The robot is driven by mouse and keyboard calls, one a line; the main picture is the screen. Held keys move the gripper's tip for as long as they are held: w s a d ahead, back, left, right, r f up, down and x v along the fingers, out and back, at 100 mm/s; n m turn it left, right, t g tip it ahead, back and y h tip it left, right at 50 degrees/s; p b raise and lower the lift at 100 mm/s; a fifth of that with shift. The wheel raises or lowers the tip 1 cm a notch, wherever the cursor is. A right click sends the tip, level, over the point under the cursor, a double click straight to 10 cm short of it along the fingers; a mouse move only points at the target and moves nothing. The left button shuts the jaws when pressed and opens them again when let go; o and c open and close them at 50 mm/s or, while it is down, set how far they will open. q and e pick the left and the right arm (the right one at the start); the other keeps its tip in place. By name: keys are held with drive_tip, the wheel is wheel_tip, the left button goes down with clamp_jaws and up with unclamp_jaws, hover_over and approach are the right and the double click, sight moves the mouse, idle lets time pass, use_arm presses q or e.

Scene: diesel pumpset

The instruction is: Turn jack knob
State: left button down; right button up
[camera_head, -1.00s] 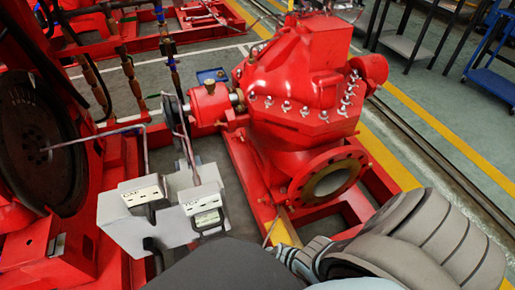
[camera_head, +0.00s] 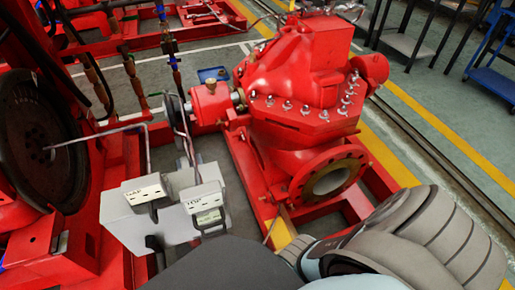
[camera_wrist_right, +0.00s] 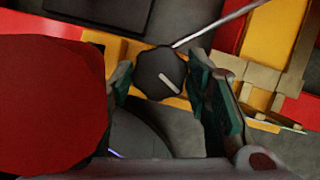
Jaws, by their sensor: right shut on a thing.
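In the right wrist view a dark, many-sided jack knob (camera_wrist_right: 160,73) with a pale bar mark across its face sits between the fingers of my right gripper (camera_wrist_right: 162,88). The green-padded fingers are closed on its two sides. The mark slants down to the right. A thin metal rod runs up and right from beside the knob. In the head view my right arm covers the lower right, and its fingers and the knob are hidden. My left gripper is in neither view.
A red pump (camera_head: 300,110) stands in the middle of the head view on a red base frame. A large dark flywheel (camera_head: 40,140) is at far left. A yellow block (camera_wrist_right: 130,52) lies around the knob.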

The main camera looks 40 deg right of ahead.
drive_tip(key=shift+s, duration=0.1)
idle(0.3)
drive_tip(key=o, duration=1.1)
drive_tip(key=shift+o, duration=0.2)
